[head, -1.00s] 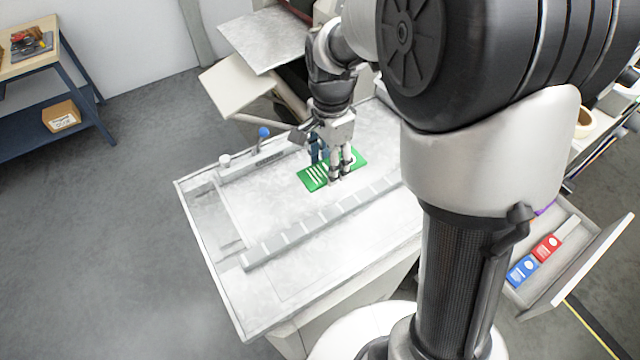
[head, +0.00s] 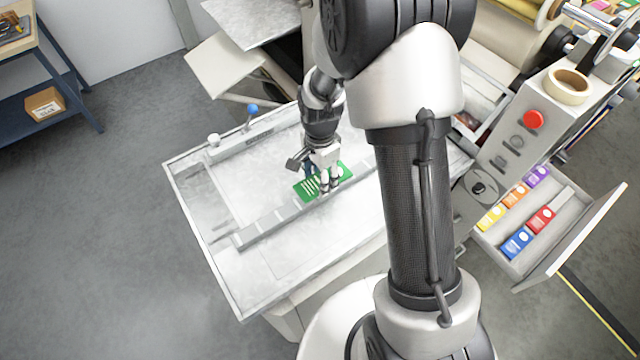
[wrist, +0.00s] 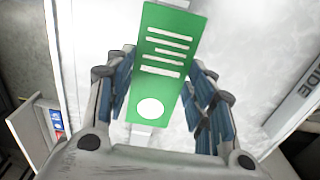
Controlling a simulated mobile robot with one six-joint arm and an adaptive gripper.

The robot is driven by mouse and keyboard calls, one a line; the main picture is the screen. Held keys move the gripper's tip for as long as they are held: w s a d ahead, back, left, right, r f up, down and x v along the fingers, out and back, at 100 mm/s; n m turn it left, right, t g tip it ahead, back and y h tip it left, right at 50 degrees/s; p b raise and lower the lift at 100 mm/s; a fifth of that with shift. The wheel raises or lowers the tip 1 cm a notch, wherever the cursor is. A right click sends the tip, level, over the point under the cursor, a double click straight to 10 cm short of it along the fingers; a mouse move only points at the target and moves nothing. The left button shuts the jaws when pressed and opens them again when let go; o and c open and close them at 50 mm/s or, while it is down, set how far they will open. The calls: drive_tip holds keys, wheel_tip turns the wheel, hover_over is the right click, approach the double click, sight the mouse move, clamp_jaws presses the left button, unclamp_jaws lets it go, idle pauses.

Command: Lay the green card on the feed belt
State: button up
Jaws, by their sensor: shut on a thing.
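The green card (head: 307,189) has white lines and a white round spot. My gripper (head: 323,180) is shut on it, and in the wrist view the card (wrist: 160,82) sits between the fingers. The card is over the pale metal table near a long grey segmented strip (head: 270,228), which looks like the feed belt. In the head view the card's near edge overlaps the strip. I cannot tell whether it touches the strip or hovers. My gripper hides part of the card and strip.
An open drawer (head: 560,205) at the right holds several coloured cards. Above it are a red button (head: 533,119) and a tape roll (head: 568,86). A blue-knobbed lever (head: 252,108) stands at the table's back edge.

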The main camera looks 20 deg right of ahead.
drive_tip(key=shift+f, duration=1.9)
drive_tip(key=shift+f+b, duration=0.1)
drive_tip(key=shift+b, duration=0.2)
drive_tip(key=o, duration=0.8)
drive_tip(key=shift+o, duration=0.2)
